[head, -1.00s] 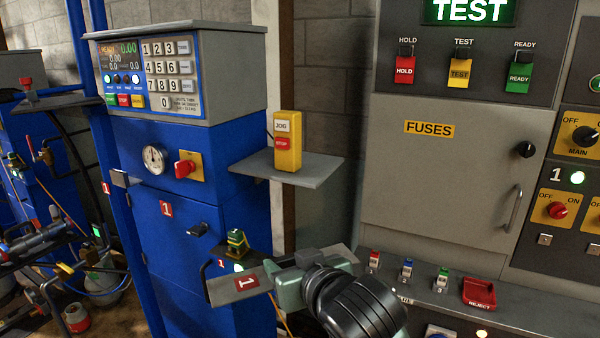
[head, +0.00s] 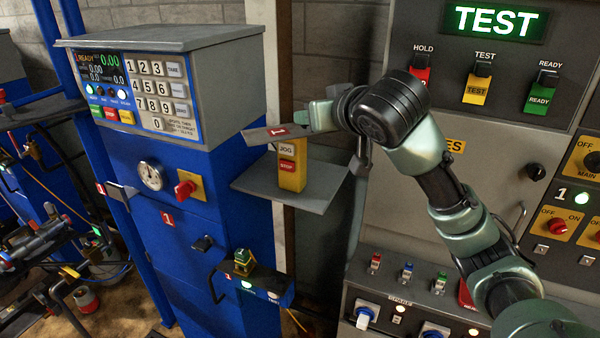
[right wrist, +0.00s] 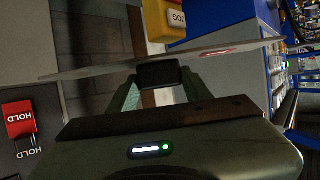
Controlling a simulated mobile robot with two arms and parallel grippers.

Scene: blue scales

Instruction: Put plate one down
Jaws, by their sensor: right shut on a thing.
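Plate one (head: 256,136), a thin grey plate with a red label marked 1, is in my right gripper (head: 314,118). The gripper is shut on the plate's right end. In the head view the plate overlaps the top of the yellow JOG/STOP box (head: 292,174); whether they touch I cannot tell. In the right wrist view the plate (right wrist: 95,69) shows nearly edge-on across the gripper (right wrist: 158,78), with the yellow box (right wrist: 163,18) beyond it. My left gripper is not in view.
The yellow box stands on a grey shelf (head: 315,191) with bare room around it. Left is the blue scale cabinet (head: 185,240) with keypad, gauge and red knob. A small green-yellow device (head: 243,262) sits on a low blue ledge. A grey control panel (head: 400,210) stands behind my arm.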

